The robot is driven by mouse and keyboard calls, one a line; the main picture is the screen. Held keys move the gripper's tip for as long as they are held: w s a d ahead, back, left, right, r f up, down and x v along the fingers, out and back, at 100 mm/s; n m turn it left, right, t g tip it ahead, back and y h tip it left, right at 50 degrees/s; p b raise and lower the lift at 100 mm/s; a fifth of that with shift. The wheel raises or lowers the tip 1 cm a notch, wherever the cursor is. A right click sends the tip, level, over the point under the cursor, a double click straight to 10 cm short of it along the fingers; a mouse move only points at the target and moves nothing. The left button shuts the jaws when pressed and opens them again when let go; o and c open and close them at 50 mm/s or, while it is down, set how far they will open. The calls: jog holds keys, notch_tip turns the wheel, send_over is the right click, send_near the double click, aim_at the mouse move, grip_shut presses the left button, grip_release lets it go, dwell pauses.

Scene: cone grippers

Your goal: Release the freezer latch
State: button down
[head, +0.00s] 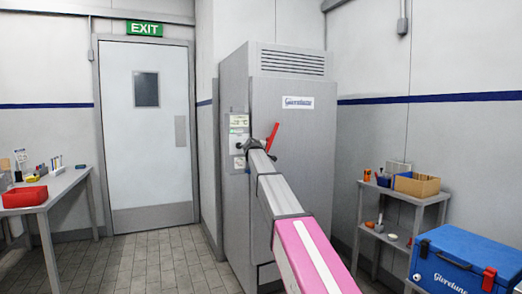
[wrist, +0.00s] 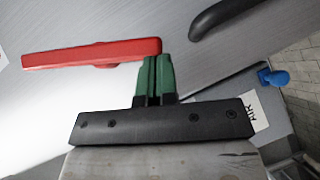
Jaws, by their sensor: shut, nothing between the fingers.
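The tall grey freezer (head: 292,130) stands in the middle of the head view. Its red latch lever (head: 272,136) shows there as a tilted bar just beyond the end of my arm. In the wrist view the red latch lever (wrist: 90,54) lies across the upper left. My gripper (wrist: 157,62) has green fingers that are shut together with nothing between them. Their tips are at the right end of the lever; I cannot tell whether they touch it. A black handle (wrist: 225,15) shows at the upper right of the wrist view. My arm hides part of the freezer front in the head view.
A grey table (head: 52,188) with a red bin (head: 24,196) stands at the left. A shelf (head: 410,193) and a blue cooler (head: 465,262) are at the right. The floor (head: 150,260) at the left of the freezer is clear.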

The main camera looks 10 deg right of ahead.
jog(key=shift+w+d+f+n+t+h, duration=0.2)
jog(key=shift+d+f+n+t+h, duration=0.15)
jog(key=shift+d+f, duration=0.2)
jog(key=shift+d, duration=0.15)
dwell(0.5)
jog(key=w+a+v, duration=0.1)
jog(key=a+v, duration=0.1)
jog(key=v, duration=1)
jog(key=shift+s+a, duration=0.25)
jog(key=shift+a, duration=0.25)
